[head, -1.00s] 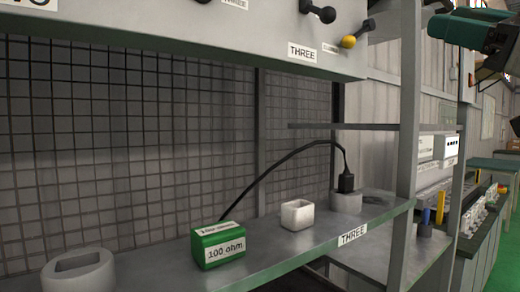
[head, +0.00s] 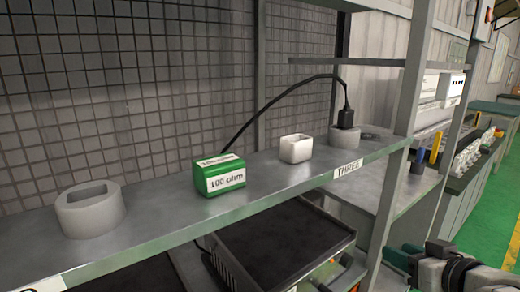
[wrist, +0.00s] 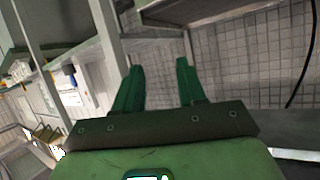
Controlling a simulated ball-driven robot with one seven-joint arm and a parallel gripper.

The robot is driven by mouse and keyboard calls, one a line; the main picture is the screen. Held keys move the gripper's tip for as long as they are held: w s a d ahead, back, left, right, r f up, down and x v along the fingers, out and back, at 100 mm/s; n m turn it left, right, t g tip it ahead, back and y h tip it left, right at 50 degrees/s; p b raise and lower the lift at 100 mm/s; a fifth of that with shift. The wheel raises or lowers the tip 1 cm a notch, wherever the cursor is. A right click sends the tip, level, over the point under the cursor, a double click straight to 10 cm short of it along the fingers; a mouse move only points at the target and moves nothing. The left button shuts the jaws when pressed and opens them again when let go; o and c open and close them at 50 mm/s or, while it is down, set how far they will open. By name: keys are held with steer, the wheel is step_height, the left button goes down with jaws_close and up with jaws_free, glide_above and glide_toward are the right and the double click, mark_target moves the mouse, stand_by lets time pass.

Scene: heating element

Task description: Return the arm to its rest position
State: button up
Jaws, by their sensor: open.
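My gripper (wrist: 158,88) shows in the wrist view with its two green fingers apart and nothing between them. The wrist view is tilted, with shelving and a tiled wall beyond the fingers. In the head view, part of my arm (head: 440,268) shows at the lower right corner, below and right of the shelf labelled THREE.
The shelf (head: 270,205) carries a green 100 ohm block (head: 219,177), a small white square cup (head: 296,148), a grey round holder (head: 90,211) and a black plug (head: 346,117) with its cable. A metal upright (head: 405,120) stands at the right. Green floor (head: 498,205) is open beyond.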

steer(key=s+a+f+m+g+h, duration=0.1)
steer(key=s+f+g, duration=0.2)
steer(key=s+f, duration=0.55)
steer(key=s+f+g+h, duration=0.1)
steer(key=s+f+g, duration=0.2)
steer(key=s+f, duration=0.55)
steer(key=s+f+m+g+h+p, duration=0.1)
steer(key=s+f+g, duration=0.4)
steer(key=s+f, duration=0.7)
steer(key=s, duration=0.4)
steer(key=shift+s+d+f+g, duration=0.3)
steer(key=shift+s+d+g, duration=0.05)
steer(key=shift+d+g, duration=0.05)
